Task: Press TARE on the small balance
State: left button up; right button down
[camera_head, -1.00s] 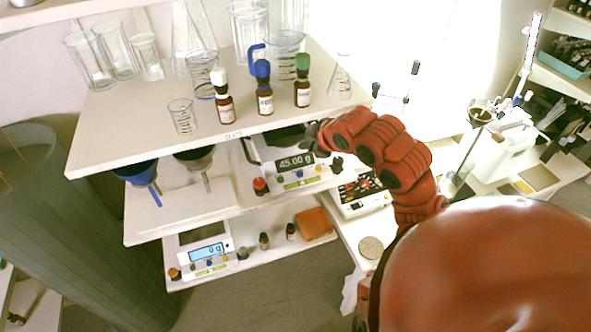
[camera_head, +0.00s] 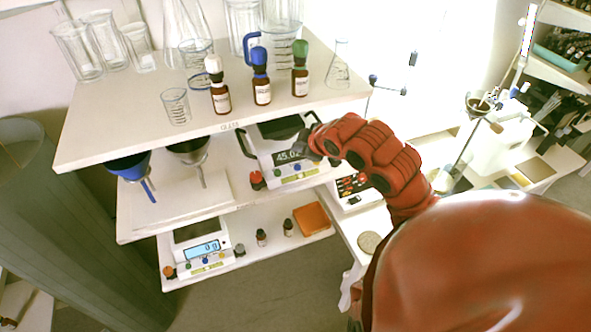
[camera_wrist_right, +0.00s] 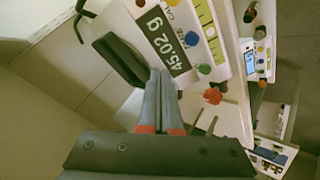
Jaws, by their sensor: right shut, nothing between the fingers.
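A balance (camera_head: 293,177) stands on the middle shelf, with a dark pan and a row of coloured buttons on its front. Its display reads 45.02 g in the right wrist view (camera_wrist_right: 166,41); in the head view my gripper partly covers it. A TARE label shows beside its blue button (camera_wrist_right: 190,39). My right gripper (camera_head: 304,146) is shut and empty, its fingertips (camera_wrist_right: 160,74) close to the display's edge; I cannot tell whether they touch. A second balance (camera_head: 207,264), reading 0 g, stands on the lower shelf. My left gripper is out of view.
Funnels (camera_head: 127,167) hang at the left. A red knob (camera_head: 257,180) stands left of the middle balance's front. An orange block (camera_head: 311,218) lies on the lower shelf.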

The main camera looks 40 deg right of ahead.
aim_at(297, 167)
jog(key=f, duration=0.1)
jog(key=f+b, duration=0.1)
jog(key=f, duration=0.1)
jog(key=shift+s+d+f, duration=0.2)
jog(key=shift+s, duration=0.15)
jog(key=shift+w+f, duration=0.1)
jog(key=shift+f, duration=0.1)
jog(key=shift+f+b, duration=0.1)
jog(key=shift+b, duration=0.2)
dwell(1.2)
jog(key=shift+f, duration=0.35)
jog(key=shift+f+b, duration=0.4)
jog(key=shift+b, duration=0.1)
dwell(0.4)
jog(key=shift+r, duration=0.1)
jog(key=shift+r+p, duration=0.4)
jog(key=shift+r, duration=0.35)
